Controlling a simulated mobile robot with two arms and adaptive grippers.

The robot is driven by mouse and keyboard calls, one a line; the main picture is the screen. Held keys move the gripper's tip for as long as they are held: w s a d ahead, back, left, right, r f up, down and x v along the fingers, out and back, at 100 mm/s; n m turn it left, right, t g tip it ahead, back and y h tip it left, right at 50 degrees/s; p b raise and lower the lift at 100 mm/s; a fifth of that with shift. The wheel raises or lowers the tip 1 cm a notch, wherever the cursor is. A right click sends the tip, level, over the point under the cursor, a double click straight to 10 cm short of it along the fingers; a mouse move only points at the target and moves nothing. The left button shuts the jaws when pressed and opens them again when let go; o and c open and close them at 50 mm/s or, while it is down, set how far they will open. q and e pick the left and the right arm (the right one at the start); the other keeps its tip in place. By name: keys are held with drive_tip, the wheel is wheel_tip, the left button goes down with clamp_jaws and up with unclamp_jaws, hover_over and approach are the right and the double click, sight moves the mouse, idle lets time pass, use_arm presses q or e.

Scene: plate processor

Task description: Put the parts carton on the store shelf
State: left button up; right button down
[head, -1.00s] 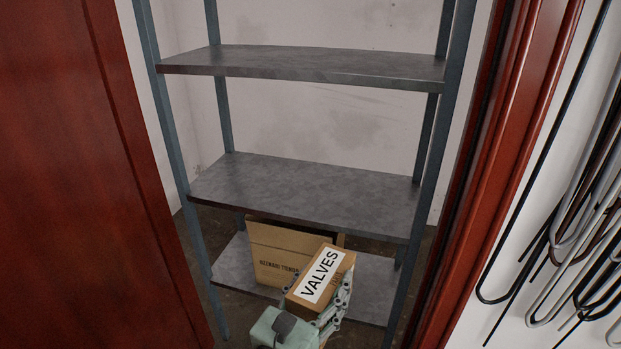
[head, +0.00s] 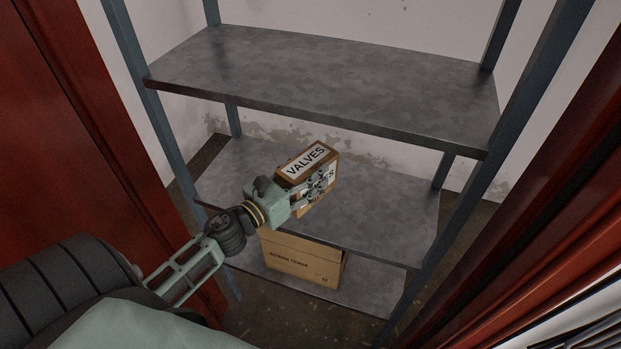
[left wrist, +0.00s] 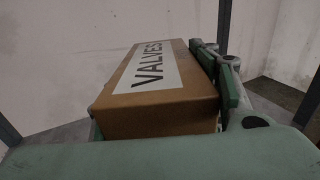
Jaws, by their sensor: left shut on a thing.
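The parts carton (head: 296,176), a brown box with a white VALVES label, is at the middle shelf (head: 385,215) of the store rack in the head view. My left gripper (head: 314,188) is shut on the carton from the front. The carton appears upright, over the shelf's surface; I cannot tell whether its underside touches it. In the left wrist view the carton (left wrist: 160,108) fills the middle, with a finger along its right side. My right gripper is not in view.
A larger cardboard box (head: 300,260) stands on the bottom shelf (head: 365,297). The upper shelf (head: 320,85) is empty and overhangs the carton. Blue uprights (head: 165,125) and red door panels (head: 70,110) flank the opening. The middle shelf is clear right of the carton.

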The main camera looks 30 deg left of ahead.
use_arm(q)
drive_tip(key=w+a+f+b, duration=0.2)
drive_tip(key=a+f+b, duration=0.1)
drive_tip(key=w+a+f+b, duration=0.2)
drive_tip(key=a+f+b, duration=0.1)
drive_tip(key=f+b, duration=0.1)
drive_tip(key=w+a+f+b, duration=0.2)
drive_tip(key=a+f+b, duration=0.1)
drive_tip(key=b, duration=0.1)
drive_tip(key=shift+w+a+f, duration=0.2)
drive_tip(key=shift+w, duration=0.15)
drive_tip(key=shift+f, duration=0.1)
